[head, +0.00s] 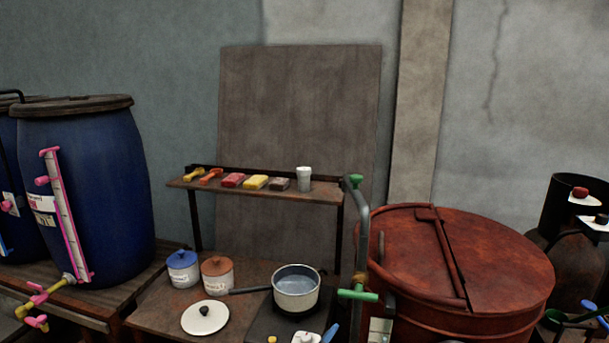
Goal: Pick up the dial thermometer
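I cannot make out a dial thermometer for certain in the head view. Small items are cut off at the bottom edge, among them a white piece with a yellow spot (305,338) and a blue piece (331,332); I cannot tell what they are. Neither of my grippers shows in this view.
Below are two lidded jars, a pot (296,290) and a lid (205,317). A blue barrel (95,190) stands left, a red vat (480,250) with green-handled pipe (358,295) right.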

